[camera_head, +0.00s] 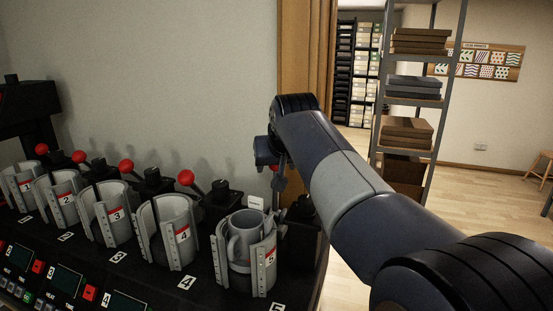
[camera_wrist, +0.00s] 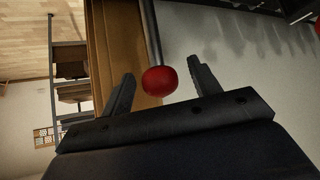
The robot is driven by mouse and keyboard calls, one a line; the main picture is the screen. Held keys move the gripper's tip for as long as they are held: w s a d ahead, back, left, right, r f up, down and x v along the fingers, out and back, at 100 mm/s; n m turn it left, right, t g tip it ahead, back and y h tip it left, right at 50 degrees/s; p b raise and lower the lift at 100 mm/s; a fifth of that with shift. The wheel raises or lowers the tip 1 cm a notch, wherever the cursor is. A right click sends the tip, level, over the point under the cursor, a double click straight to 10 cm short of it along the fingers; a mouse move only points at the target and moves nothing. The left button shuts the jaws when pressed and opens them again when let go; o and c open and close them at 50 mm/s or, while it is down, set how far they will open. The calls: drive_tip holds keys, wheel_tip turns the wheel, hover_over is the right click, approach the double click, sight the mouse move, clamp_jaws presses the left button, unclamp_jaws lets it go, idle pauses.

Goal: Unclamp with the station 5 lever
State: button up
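Station 5 (camera_head: 270,265) is the grey press at the right end of the row, with a red "5" label. A grey mug (camera_head: 243,237) stands between its jaws. The station 5 lever's red ball knob (camera_head: 274,168) is partly hidden by my gripper (camera_head: 275,163). In the wrist view the red knob (camera_wrist: 160,80) and its dark rod (camera_wrist: 151,35) show between the two fingers of my gripper (camera_wrist: 161,70). The fingers are spread, with a visible gap on each side of the knob.
Stations 1 to 4 stand in a row to the left, with the station 4 lever knob (camera_head: 186,177) nearest. The grey wall (camera_head: 170,70) is close behind. A shelf rack (camera_head: 415,100) and open floor (camera_head: 480,190) lie to the right.

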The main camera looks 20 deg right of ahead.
drive_tip(key=c, duration=0.8)
drive_tip(key=shift+o, duration=0.2)
drive_tip(key=shift+s+a+b, duration=0.3)
drive_tip(key=shift+s+a, duration=0.3)
drive_tip(key=shift+s, duration=0.35)
drive_tip(key=shift+s+a, duration=0.1)
drive_tip(key=shift+s+a+f+b, duration=0.2)
drive_tip(key=shift+s+a+b, duration=0.35)
drive_tip(key=shift+s, duration=0.35)
drive_tip(key=shift+s+a+f+b, duration=0.35)
drive_tip(key=shift+s+a+b, duration=0.2)
drive_tip(key=shift+s, duration=0.3)
drive_tip(key=o, duration=0.7)
drive_tip(key=shift+r, duration=0.1)
